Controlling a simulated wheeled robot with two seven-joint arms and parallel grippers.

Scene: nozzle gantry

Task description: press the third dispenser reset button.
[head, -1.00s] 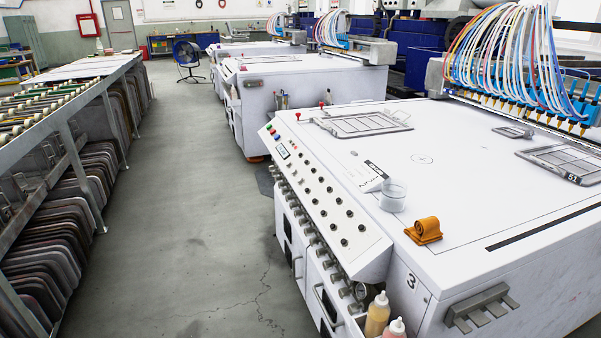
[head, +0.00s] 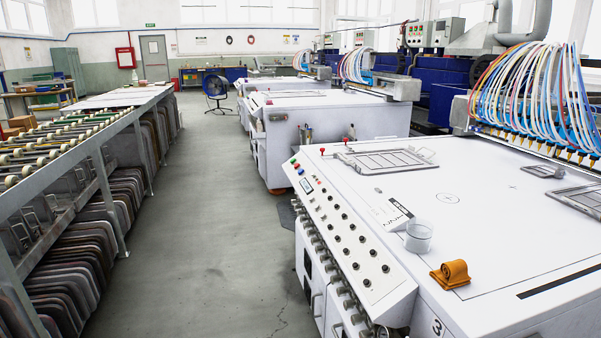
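The nearest white dispenser machine (head: 480,225) stands at the right and carries a "3" label (head: 437,327) low on its front corner. Its sloped control panel (head: 345,235) faces the aisle. The panel has a small display (head: 307,185), rows of dark knobs and coloured buttons at its far end. A green button (head: 294,162), a red button (head: 297,167) and a blue button (head: 301,172) sit above the display. A red mushroom-shaped knob (head: 322,152) stands on the top edge. I cannot read which button is the reset. Neither of my grippers is in view.
A clear aisle (head: 215,230) runs between the machines and a roller rack (head: 75,150) on the left. A clear cup (head: 418,236) and an orange cloth roll (head: 450,274) sit on the nearest machine.

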